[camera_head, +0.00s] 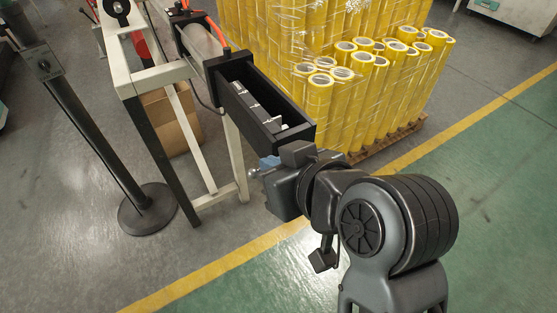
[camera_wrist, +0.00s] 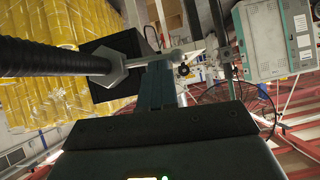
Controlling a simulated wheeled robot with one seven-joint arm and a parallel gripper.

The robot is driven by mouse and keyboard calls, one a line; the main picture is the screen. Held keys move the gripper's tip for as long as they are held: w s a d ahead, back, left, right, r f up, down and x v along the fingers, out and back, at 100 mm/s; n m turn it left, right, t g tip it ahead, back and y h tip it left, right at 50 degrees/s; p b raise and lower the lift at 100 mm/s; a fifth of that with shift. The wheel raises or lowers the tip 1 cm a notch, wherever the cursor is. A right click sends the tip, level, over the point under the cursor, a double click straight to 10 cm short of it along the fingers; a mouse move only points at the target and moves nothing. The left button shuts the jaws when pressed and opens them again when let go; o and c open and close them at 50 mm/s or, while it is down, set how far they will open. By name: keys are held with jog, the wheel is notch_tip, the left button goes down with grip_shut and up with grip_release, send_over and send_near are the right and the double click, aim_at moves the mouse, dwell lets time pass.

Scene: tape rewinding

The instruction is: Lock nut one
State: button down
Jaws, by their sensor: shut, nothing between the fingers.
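A grey hex nut (camera_wrist: 113,67) sits on a thick black threaded rod (camera_wrist: 50,64) in the wrist view. A thin metal rod (camera_wrist: 148,60) runs on from the nut to the right. My gripper (camera_wrist: 158,68) has its blue-grey fingers shut and empty, just right of the nut. The fingertips look close to the thin rod; I cannot tell whether they touch it. In the head view my gripper (camera_head: 270,163) is at the near end of the black trough (camera_head: 262,105), partly hidden by my wrist. The nut cannot be made out there.
A pale frame (camera_head: 160,76) carries the trough. A black post (camera_head: 92,130) on a round base stands at left. Yellow wrapped rolls (camera_head: 345,90) stand on a pallet (camera_head: 388,140) behind the trough.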

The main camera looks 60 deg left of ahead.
jog(key=shift+s+f, duration=0.15)
jog(key=shift+f, duration=0.1)
dwell(0.4)
